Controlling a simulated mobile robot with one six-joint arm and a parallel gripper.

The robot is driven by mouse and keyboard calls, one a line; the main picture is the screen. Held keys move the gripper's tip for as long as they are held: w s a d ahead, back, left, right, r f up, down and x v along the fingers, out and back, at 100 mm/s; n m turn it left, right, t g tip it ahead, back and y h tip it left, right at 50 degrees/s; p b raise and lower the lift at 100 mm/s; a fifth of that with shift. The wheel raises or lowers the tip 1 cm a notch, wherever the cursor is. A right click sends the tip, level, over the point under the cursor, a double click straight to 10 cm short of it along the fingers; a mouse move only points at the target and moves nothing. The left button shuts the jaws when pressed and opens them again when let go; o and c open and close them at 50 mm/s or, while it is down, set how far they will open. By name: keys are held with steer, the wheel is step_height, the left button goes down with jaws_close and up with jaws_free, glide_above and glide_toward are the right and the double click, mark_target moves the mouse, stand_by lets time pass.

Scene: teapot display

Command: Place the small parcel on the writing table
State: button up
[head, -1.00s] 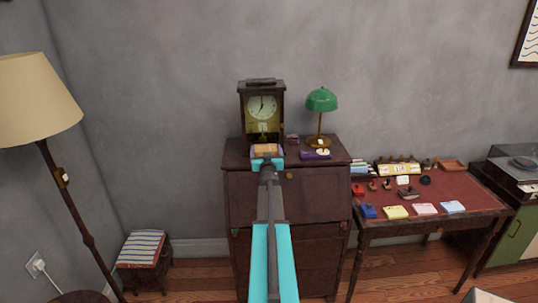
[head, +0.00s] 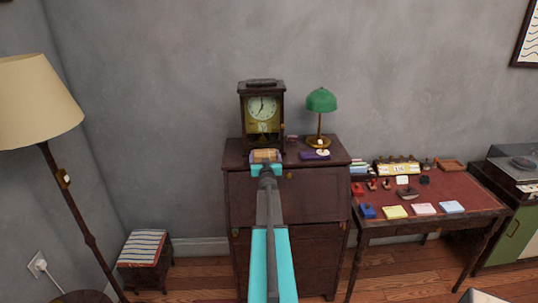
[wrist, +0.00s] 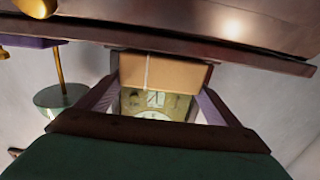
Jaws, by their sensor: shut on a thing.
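The small parcel, a brown box with a pale string (head: 265,154), is held between the fingers of my gripper (head: 266,157), in front of the clock at the cabinet's front edge. In the wrist view the parcel (wrist: 172,72) sits between two purple-sided fingers, with the cabinet edge close by. I cannot tell whether it touches the cabinet top. The writing table (head: 445,190), with a red top and dark legs, stands to the right, apart from my gripper.
The dark cabinet (head: 290,215) bears a clock (head: 262,108), a green lamp (head: 321,100) and a purple item (head: 314,155). Stamps, notepads and a calendar (head: 398,168) crowd the table's back and front left; its right part is clearer. A floor lamp (head: 35,95) stands left.

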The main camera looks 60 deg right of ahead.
steer(key=shift+f+b, duration=0.25)
steer(key=shift+b, duration=0.05)
steer(key=o, duration=1.1)
steer(key=shift+r+p, duration=0.1)
steer(key=shift+p, duration=0.25)
steer(key=shift+a, duration=0.1)
steer(key=shift+s+a, duration=0.25)
steer(key=shift+b+v, duration=2.8)
steer(key=shift+v, duration=3.65)
steer(key=shift+w+a, duration=0.15)
